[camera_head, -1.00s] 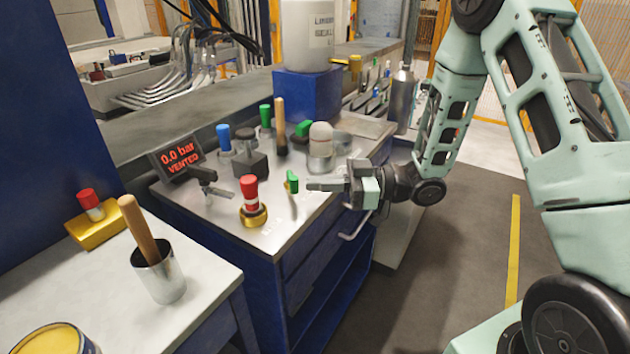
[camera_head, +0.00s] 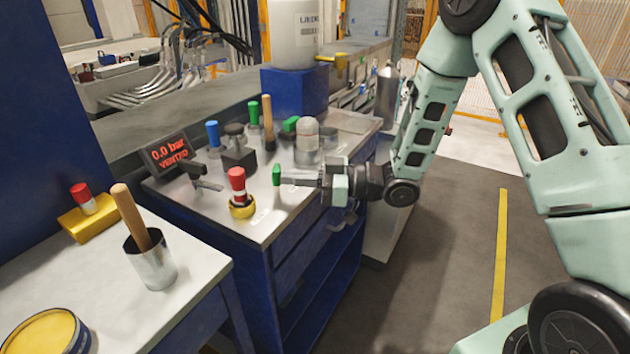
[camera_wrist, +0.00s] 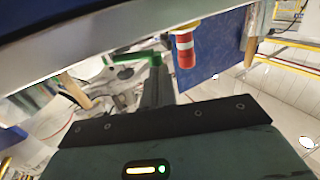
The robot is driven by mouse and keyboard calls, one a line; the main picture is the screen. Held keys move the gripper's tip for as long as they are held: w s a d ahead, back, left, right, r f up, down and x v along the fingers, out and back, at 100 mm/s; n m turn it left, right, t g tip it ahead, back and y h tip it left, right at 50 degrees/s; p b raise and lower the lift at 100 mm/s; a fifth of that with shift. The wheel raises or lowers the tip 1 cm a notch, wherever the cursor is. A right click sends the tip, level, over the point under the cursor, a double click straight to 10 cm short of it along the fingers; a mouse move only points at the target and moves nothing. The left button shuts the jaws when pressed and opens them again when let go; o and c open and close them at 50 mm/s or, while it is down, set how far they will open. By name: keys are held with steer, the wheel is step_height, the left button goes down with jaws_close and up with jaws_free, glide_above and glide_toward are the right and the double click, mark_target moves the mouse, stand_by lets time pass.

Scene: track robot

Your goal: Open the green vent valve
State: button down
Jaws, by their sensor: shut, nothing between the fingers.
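The green vent valve handle (camera_head: 276,175) stands near the front edge of the metal-topped bench, right of a red-and-white capped piece. My gripper (camera_head: 287,180) is shut and empty, reaching in from the right with its tips right beside the handle. I cannot tell whether they touch it. In the wrist view a green lever (camera_wrist: 132,57) lies across the far end of my closed fingers (camera_wrist: 157,87). The display (camera_head: 167,153) reads 0.0 bar, with a word below it that looks like VENTED.
The red-and-white piece (camera_head: 237,184) in a yellow ring stands close left of the valve. A black clamp-like tool (camera_head: 203,178), a blue-topped item (camera_head: 213,138) and a grey-domed item (camera_head: 307,135) stand behind. A cup with a wooden handle (camera_head: 150,262) stands on the nearer table.

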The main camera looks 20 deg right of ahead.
steer(key=shift+a, duration=0.4)
steer(key=shift+s+a+b, duration=0.1)
steer(key=shift+a+b, duration=0.2)
steer(key=shift+a, duration=0.25)
steer(key=shift+a+m+t+h, duration=0.5)
steer(key=shift+a+m+t, duration=0.1)
steer(key=shift+t, duration=0.3)
steer(key=shift+b+x, duration=0.7)
steer(key=shift+x, duration=0.25)
steer(key=shift+s+a, duration=0.1)
steer(key=shift+a, duration=0.1)
